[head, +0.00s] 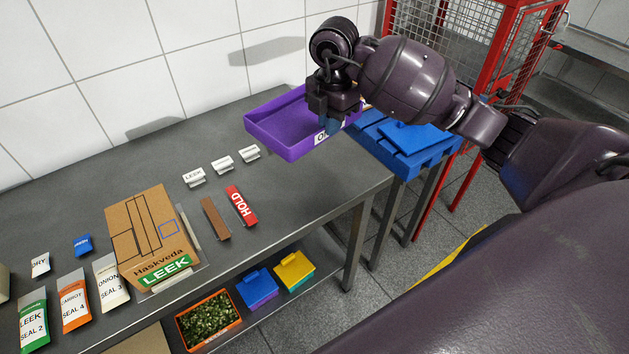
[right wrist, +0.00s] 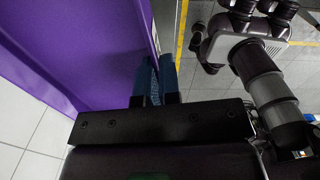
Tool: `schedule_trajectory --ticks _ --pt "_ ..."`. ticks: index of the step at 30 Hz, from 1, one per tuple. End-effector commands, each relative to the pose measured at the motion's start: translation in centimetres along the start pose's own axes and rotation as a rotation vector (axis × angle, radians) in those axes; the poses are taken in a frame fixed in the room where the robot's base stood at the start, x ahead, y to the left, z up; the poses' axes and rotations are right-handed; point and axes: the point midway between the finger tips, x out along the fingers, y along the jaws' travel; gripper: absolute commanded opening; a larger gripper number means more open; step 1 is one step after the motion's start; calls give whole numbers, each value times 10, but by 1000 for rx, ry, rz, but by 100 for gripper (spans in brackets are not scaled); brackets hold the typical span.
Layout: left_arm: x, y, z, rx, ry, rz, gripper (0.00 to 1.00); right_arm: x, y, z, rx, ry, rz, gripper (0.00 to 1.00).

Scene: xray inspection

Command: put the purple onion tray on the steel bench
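The purple onion tray (head: 268,138) is at the far right end of the grey steel bench (head: 290,185), close to the wall. Its white label, starting with "O", is partly hidden. I cannot tell whether its base rests fully on the bench. My right gripper (head: 333,124) is at the tray's right side, pointing down. In the right wrist view its blue fingers (right wrist: 158,82) are close together on either side of the purple tray wall (right wrist: 85,45), so it appears shut on the rim. My left gripper is not in view.
A LEEK carton (head: 150,235), white label holders (head: 222,164), a brown block (head: 215,218) and a red HOLD block (head: 241,206) stand on the bench. A red-framed cage (head: 450,30) stands behind.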

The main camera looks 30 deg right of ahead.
Motion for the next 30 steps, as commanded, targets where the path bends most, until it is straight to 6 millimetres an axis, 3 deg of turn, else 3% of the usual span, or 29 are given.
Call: schedule_trajectory --ticks 6,10,24,30 --pt "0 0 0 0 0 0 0 2 -4 10 163 0 0 0" --pt "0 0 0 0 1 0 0 15 -5 10 182 2 -1 0" --pt "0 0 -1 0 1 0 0 116 -6 10 180 2 -3 0" --pt "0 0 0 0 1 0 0 149 -5 10 179 2 -1 0"
